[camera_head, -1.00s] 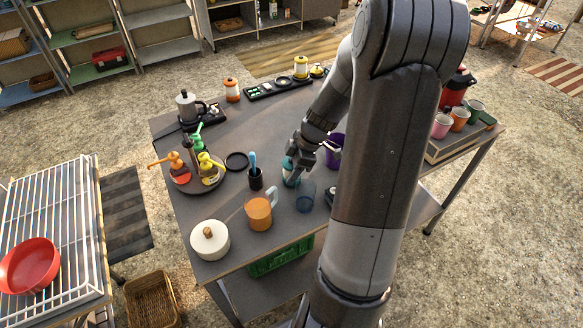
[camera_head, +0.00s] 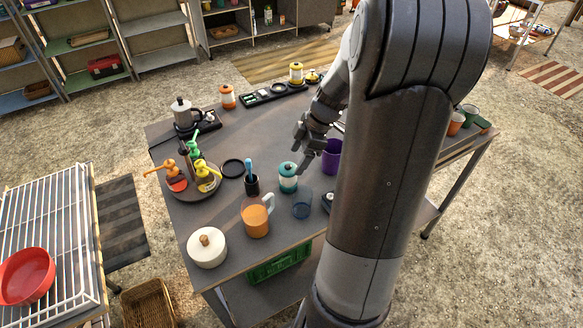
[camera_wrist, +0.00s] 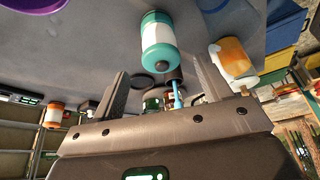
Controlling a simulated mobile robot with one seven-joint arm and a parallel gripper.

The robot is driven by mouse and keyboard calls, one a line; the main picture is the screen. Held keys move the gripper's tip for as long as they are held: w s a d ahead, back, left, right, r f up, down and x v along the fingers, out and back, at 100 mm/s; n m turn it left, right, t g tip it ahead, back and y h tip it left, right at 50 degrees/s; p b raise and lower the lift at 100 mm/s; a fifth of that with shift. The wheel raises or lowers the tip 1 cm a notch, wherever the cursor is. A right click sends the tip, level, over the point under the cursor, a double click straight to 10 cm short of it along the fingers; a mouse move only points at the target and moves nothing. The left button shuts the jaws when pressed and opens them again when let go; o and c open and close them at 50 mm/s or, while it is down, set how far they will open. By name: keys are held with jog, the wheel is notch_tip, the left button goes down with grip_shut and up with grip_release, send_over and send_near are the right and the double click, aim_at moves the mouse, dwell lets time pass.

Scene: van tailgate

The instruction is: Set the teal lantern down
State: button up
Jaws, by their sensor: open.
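The teal lantern (camera_head: 288,177), with a white middle band, stands upright on the grey table (camera_head: 262,127), between the dark cup with a blue-handled tool and the purple container. It also shows in the wrist view (camera_wrist: 158,45), beyond the fingers and apart from them. My gripper (camera_head: 304,160) is just to the right of and above the lantern. In the wrist view my gripper (camera_wrist: 162,95) has its two fingers spread with nothing held between them. My arm hides part of the table's right side.
Close to the lantern are a clear blue glass (camera_head: 302,205), a purple container (camera_head: 332,157), a dark cup (camera_head: 252,186) and an orange mug (camera_head: 256,220). A black ring (camera_head: 232,168) lies to the left. The table's middle back is mostly clear.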

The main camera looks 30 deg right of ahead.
jog(key=s+a+r+m+h, duration=0.3)
jog(key=s+a+r+m, duration=0.35)
jog(key=a+r, duration=0.5)
jog(key=s+a+r+m+t, duration=0.2)
jog(key=s+a+m, duration=0.1)
jog(key=s, duration=0.2)
jog(key=s+a+r+m+t+h, duration=0.1)
jog(key=s+a+r+m, duration=0.2)
jog(key=s+m, duration=0.1)
jog(key=shift+s+t, duration=0.4)
jog(key=shift+s, duration=0.25)
